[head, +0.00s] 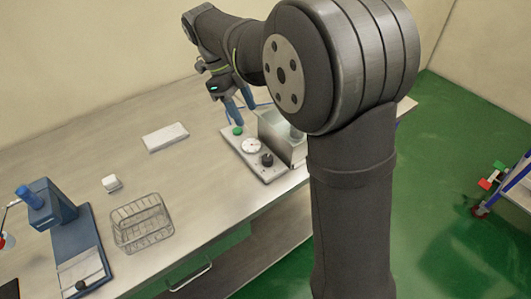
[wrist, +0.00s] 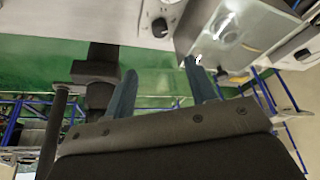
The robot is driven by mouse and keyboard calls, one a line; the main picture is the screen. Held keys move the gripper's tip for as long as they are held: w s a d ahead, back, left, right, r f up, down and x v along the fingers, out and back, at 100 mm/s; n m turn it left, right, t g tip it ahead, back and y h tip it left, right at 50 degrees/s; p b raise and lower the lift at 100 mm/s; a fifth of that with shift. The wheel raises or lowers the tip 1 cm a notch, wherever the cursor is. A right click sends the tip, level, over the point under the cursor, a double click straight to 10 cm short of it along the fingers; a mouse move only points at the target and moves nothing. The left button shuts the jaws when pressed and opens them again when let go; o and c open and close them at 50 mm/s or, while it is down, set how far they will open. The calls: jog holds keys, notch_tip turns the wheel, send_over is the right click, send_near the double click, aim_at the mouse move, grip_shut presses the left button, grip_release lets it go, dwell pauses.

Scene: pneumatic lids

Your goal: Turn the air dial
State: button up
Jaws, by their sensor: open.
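The air panel (head: 255,169) is a light plate on the bench. It carries a green button (head: 237,131), a round white gauge (head: 250,146) and a black dial (head: 267,159) near its front edge. My gripper (head: 238,104) is above the far end of the panel, by the green button, and apart from the black dial. Its two blue fingers are spread with nothing between them. In the wrist view, my gripper (wrist: 160,84) is also open, and a small black knob, likely the dial (wrist: 160,27), shows beyond the fingertips. The dial's setting is too small to read.
A clear-walled box (head: 282,140) stands right beside the panel; it also shows in the wrist view (wrist: 235,38). A wire basket (head: 141,222), a white block (head: 112,183), a flat white slab (head: 166,137) and a blue press stand (head: 75,245) are to the left. Bench between is clear.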

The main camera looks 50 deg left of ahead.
aim_at(267, 157)
jog(key=x, duration=1.5)
jog(key=shift+f, duration=0.25)
jog(key=c, duration=1)
